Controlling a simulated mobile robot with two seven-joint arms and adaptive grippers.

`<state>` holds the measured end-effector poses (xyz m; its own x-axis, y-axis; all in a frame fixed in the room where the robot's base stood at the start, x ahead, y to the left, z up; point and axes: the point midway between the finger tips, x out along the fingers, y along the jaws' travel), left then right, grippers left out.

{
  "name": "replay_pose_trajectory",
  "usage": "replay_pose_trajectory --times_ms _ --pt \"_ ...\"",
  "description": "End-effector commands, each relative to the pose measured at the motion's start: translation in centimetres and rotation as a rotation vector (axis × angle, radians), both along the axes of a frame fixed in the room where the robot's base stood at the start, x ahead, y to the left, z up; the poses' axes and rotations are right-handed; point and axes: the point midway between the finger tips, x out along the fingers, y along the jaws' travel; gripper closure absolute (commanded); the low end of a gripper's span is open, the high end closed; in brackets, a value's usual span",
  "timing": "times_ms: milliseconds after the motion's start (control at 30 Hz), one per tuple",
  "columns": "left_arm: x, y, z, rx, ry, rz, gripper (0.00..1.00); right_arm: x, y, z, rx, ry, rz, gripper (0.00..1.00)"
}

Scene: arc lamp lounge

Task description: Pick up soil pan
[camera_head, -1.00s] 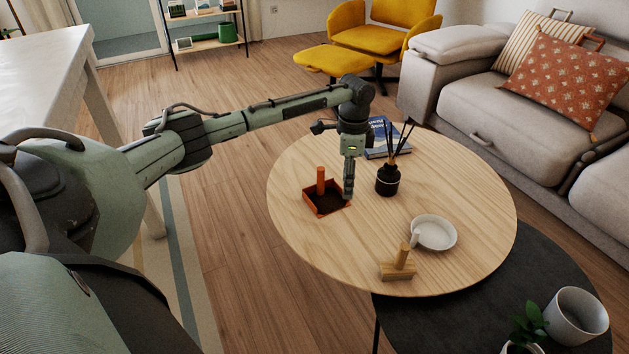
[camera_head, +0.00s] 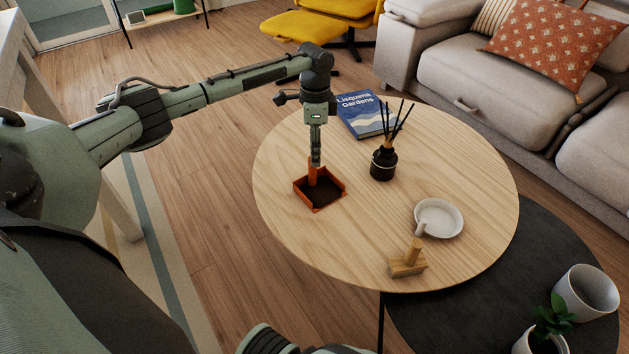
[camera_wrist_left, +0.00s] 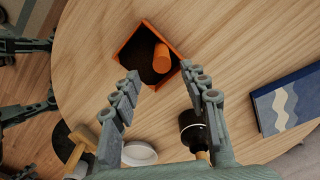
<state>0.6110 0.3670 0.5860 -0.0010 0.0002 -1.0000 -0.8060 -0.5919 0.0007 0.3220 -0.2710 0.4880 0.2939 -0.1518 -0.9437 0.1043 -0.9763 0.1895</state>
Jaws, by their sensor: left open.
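The soil pan is a small square orange tray (camera_head: 330,205) with dark soil inside and an upright orange post handle (camera_head: 312,175). It stands on the left part of the round wooden table. My left gripper (camera_head: 316,160) points down over the pan, its fingertips at the handle's top in the head view. In the left wrist view the pan (camera_wrist_left: 136,48) and its handle (camera_wrist_left: 161,58) lie beyond the open fingertips (camera_wrist_left: 160,85), with nothing between them. Part of the handle is hidden by the fingers in the head view.
On the round table (camera_head: 300,250) are a black reed diffuser (camera_head: 383,164), a blue book (camera_head: 366,118), a white dish (camera_head: 450,218) and a wooden-handled block (camera_head: 408,266). A lower dark table (camera_head: 470,290) holds a white pot (camera_head: 588,292) and a plant (camera_head: 552,320).

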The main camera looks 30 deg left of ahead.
Motion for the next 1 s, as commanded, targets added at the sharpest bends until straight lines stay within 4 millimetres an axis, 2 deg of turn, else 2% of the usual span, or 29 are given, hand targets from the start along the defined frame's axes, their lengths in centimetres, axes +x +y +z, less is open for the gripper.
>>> replay_pose_trajectory --times_ms 333,667,1000 --pt "0.0 0.6 -4.8 0.0 0.001 0.001 0.56 -0.3 0.0 1.0 -0.006 -0.006 -0.001 0.6" --pt "0.0 0.6 -5.5 0.001 -0.001 0.0 0.56 -0.3 0.0 1.4 -0.007 -0.009 -0.001 0.6" --pt "0.0 0.6 -5.4 0.001 -0.001 0.0 0.98 -0.3 0.0 1.3 -0.007 -0.008 -0.001 0.6"
